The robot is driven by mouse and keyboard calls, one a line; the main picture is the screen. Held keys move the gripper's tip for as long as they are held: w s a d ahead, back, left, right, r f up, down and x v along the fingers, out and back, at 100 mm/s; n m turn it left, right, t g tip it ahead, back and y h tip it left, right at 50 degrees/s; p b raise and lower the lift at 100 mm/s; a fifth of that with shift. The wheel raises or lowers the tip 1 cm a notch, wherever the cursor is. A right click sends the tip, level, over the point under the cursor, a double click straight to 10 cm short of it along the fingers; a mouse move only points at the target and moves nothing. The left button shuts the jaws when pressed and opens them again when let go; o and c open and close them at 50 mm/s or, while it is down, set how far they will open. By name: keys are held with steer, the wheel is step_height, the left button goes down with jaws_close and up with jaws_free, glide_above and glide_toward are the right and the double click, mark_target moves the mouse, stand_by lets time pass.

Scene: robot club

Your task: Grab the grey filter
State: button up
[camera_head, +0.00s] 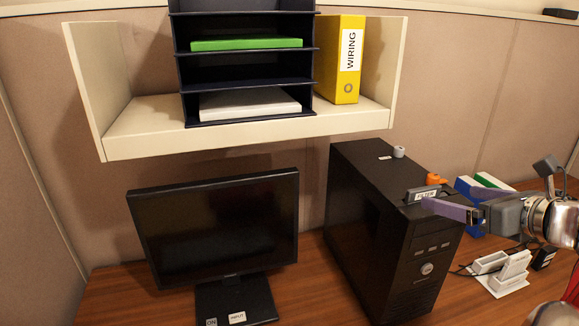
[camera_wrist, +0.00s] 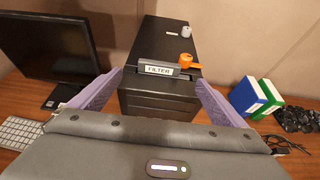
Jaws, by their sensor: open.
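The grey filter (camera_head: 423,193) is a small dark grey block with a white "FILTER" label. It lies on the front top edge of the black computer tower (camera_head: 365,215). In the wrist view the filter (camera_wrist: 158,68) sits ahead, between the lines of my two purple fingers. My gripper (camera_wrist: 150,88) is open and empty, with the fingers apart on either side of the tower's front. In the head view my gripper (camera_head: 440,207) reaches in from the right, close to the filter. Whether a finger touches it cannot be told.
An orange part (camera_wrist: 187,61) stands right beside the filter, and a small grey knob (camera_wrist: 187,31) lies farther back on the tower. A monitor (camera_head: 220,230) stands left. Blue and green binders (camera_wrist: 250,96) stand right. A shelf (camera_head: 130,145) hangs above.

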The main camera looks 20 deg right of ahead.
mark_target(426, 191)
steer(key=shift+x, duration=1.8)
steer(key=shift+w+f, duration=0.1)
steer(key=shift+x, duration=2.45)
steer(key=shift+c, duration=0.2)
steer(key=c, duration=1.4)
step_height(426, 191, up, 18)
